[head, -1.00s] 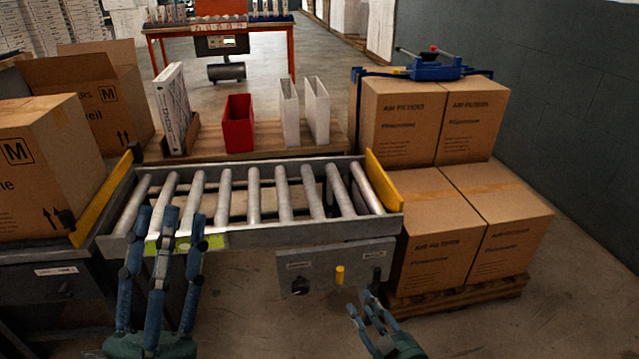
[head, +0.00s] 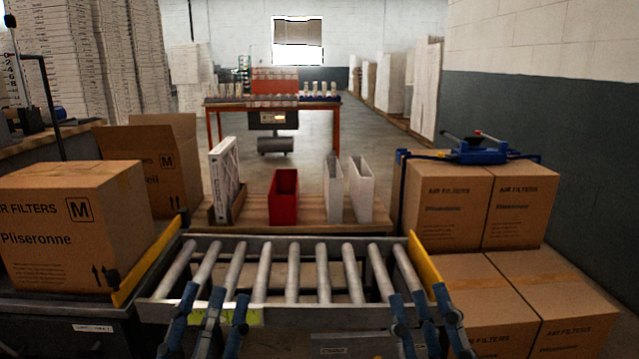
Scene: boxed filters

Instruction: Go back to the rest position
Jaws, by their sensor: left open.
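My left gripper (head: 207,318) is at the bottom of the head view, in front of the roller conveyor's near edge by the yellow-green label. Its blue fingers are spread and nothing shows between them. My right gripper (head: 428,315) is at the bottom right, in front of the conveyor's right end and the lower boxes. Its fingers point up and stand apart, with nothing between them. The roller conveyor (head: 232,315) lies ahead, its rollers bare. The palms of both grippers are cut off by the lower frame edge.
A closed carton (head: 70,225) stands left of the conveyor, with an open carton (head: 160,165) behind. Stacked filter boxes (head: 520,205) stand at right. Behind the conveyor, a wooden surface (head: 255,215) holds a filter (head: 224,178), a red bin (head: 284,195) and white holders (head: 334,188).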

